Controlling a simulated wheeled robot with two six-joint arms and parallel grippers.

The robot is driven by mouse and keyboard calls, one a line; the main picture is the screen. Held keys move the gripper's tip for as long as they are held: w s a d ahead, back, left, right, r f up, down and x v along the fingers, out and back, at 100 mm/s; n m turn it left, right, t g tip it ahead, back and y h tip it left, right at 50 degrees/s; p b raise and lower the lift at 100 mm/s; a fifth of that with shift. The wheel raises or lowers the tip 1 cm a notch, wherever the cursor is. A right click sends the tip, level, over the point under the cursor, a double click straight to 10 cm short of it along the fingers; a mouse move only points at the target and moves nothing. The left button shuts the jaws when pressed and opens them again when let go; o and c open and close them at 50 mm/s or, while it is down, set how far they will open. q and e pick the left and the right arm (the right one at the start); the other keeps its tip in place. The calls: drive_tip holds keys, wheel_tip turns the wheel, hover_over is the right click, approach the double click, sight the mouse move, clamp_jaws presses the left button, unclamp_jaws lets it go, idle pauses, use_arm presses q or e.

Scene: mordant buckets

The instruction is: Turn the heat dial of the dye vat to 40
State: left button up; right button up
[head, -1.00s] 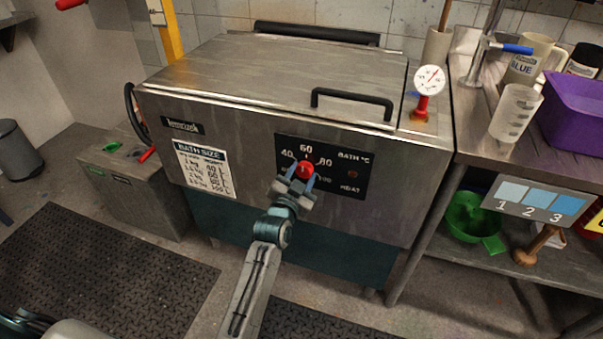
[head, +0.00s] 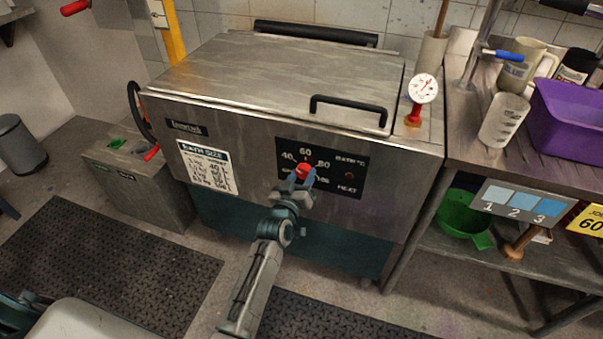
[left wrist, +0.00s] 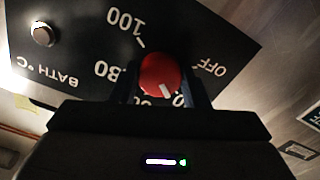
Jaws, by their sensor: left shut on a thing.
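The dye vat (head: 240,120) is a steel box with a closed lid and a black control panel (head: 340,170) on its front. The red heat dial (head: 303,168) sits on the panel amid marks OFF, 40, 60, 80 and 100; it also shows in the left wrist view (left wrist: 160,72). There its white pointer points down, seemingly between the 60 and 40 marks, whose figures are partly hidden by my gripper. My left gripper (head: 300,179) is shut on the dial, one finger on each side. My right gripper is not in view.
A bath size chart (head: 208,167) is left of the panel. A black lid handle (head: 350,113) and a thermometer gauge (head: 422,90) are above. A shelf bench at right holds a purple bin (head: 570,115) and jugs. Dark mats (head: 90,260) cover the floor.

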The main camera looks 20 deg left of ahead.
use_arm(q)
drive_tip(key=shift+n, duration=0.8)
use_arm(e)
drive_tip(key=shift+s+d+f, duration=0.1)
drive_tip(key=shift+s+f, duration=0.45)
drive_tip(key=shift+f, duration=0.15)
use_arm(q)
drive_tip(key=shift+r, duration=0.1)
drive_tip(key=o, duration=1)
drive_tip(key=shift+c, duration=0.2)
